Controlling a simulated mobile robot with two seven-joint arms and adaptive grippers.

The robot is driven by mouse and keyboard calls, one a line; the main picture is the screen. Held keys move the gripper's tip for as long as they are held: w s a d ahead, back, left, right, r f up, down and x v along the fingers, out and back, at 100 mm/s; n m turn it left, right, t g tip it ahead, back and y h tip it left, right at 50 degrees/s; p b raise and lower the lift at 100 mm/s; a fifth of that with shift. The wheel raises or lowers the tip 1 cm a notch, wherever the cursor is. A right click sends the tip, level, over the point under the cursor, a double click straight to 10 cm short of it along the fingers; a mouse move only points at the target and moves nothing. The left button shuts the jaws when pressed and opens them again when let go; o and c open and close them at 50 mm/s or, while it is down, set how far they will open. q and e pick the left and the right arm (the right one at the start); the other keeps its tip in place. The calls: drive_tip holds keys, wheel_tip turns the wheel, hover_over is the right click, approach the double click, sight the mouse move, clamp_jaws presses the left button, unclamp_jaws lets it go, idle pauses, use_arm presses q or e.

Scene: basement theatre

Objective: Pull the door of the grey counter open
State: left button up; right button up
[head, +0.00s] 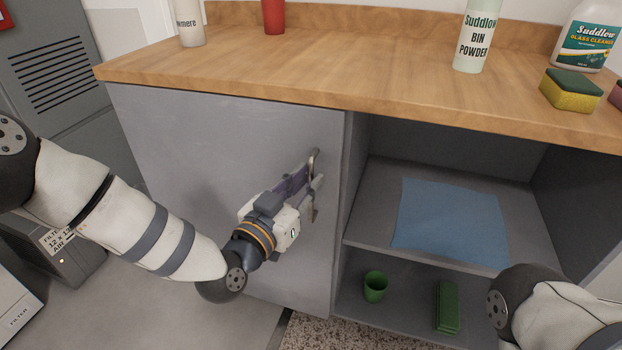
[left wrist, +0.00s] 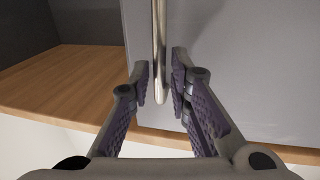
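The grey counter's door (head: 190,150) is the flat grey panel on the left under the wooden top. It looks shut, its right edge against the upright beside the open shelves. A metal bar handle (head: 315,158) stands upright near that edge. My left gripper (head: 312,180) is at the handle, its fingers on either side of it. In the left wrist view the handle (left wrist: 159,50) runs between the two purple-padded fingertips (left wrist: 160,80), with a gap on both sides. My right arm shows at the lower right, but its gripper is out of view.
The open shelves right of the door hold a blue cloth (head: 450,222), a green cup (head: 375,286) and a green block (head: 447,306). Bottles and a sponge (head: 570,90) stand on the wooden top (head: 300,65). A grey cabinet (head: 70,80) stands at the left.

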use_arm(q)
drive_tip(key=shift+x, duration=1)
clamp_jaws()
